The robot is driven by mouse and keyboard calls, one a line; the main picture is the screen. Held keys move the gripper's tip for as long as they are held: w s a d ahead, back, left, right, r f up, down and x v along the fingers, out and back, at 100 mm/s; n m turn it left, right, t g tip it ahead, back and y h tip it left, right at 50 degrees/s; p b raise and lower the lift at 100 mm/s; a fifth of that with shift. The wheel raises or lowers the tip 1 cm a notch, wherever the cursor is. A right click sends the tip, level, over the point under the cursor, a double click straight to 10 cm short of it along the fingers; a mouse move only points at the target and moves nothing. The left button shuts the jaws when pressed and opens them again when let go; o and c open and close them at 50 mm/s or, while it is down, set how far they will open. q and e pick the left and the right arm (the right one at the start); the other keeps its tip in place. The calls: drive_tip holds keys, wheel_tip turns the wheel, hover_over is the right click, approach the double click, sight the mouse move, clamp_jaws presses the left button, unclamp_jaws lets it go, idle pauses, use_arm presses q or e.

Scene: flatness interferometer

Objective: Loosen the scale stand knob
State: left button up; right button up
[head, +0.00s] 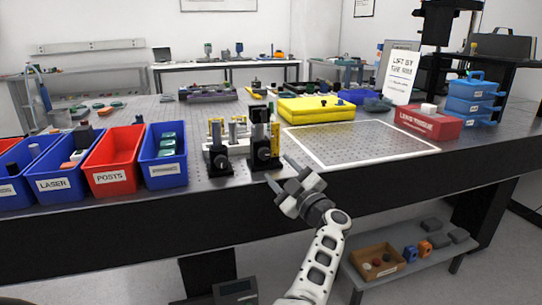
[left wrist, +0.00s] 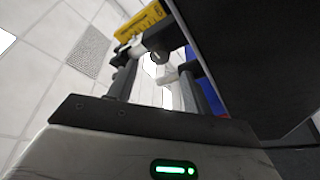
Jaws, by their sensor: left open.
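A black stand (head: 262,150) with a round dark knob on its front stands near the table's front edge. A second, shorter black stand (head: 219,158) with a similar front stands just left of it. I cannot tell which one carries the scale stand knob. My left gripper (head: 277,169) is open and empty, in front of the table edge, with its fingers pointing up-left toward the taller stand and apart from it. In the left wrist view, a dark cylindrical part (left wrist: 165,38) and a yellow block (left wrist: 141,20) show beyond the two fingers. My right gripper is not in view.
Red and blue bins (head: 115,163) line the table's front left. A yellow case (head: 315,109) lies behind a white-outlined area (head: 360,143) that is clear. A red box (head: 428,122) and blue stacked boxes (head: 470,100) stand at right. A low shelf (head: 405,260) is below.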

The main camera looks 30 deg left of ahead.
use_arm(q)
drive_tip(key=v, duration=0.5)
drive_tip(key=shift+s+d+f, duration=0.1)
drive_tip(key=shift+d, duration=0.1)
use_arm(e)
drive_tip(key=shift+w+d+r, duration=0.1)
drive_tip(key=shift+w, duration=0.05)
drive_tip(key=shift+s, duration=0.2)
